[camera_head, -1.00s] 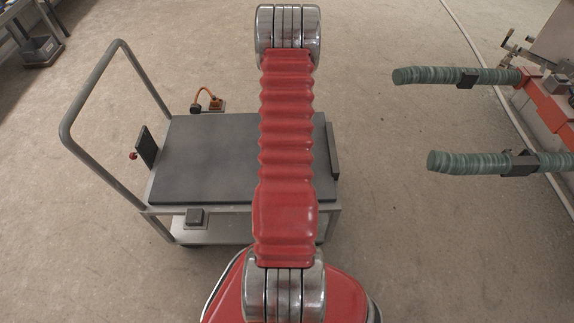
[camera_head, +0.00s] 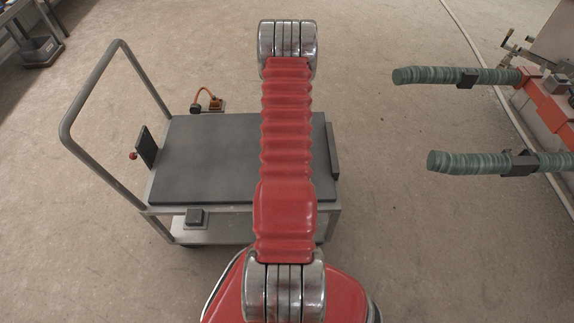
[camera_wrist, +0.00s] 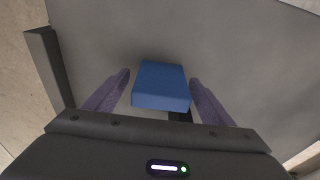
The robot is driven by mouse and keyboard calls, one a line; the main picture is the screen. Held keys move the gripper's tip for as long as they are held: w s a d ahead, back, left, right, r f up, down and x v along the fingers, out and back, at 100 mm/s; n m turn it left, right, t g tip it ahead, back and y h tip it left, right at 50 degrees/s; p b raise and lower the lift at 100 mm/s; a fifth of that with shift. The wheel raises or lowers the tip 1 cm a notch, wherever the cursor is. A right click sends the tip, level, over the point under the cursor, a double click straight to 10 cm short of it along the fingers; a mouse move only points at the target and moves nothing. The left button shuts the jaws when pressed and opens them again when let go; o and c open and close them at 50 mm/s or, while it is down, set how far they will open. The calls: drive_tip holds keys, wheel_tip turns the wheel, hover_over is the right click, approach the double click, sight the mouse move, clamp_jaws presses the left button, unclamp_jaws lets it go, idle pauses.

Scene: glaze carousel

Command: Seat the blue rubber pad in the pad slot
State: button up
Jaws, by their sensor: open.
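The blue rubber pad (camera_wrist: 162,84) is a blue block in the wrist view, over the dark grey cart top. My gripper (camera_wrist: 160,84) is open, with one purple-grey finger on each side of the pad. Small gaps show between the pad and both fingers. I cannot tell whether the pad rests flat on the surface. A small dark patch shows at the pad's lower right edge. In the head view my red arm hides the gripper and the pad. I cannot make out the pad slot for certain.
The grey cart (camera_head: 205,160) has a tall handle (camera_head: 95,85) on its left and a raised dark strip (camera_head: 331,150) along its right edge. An orange cable fitting (camera_head: 207,101) stands behind it. Two green-wrapped bars (camera_head: 450,76) jut in from the right. Bare floor lies between.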

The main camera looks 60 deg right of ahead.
drive_tip(key=shift+c, duration=0.6)
drive_tip(key=c, duration=1.1)
drive_tip(key=shift+r, duration=0.1)
drive_tip(key=shift+r, duration=4.95)
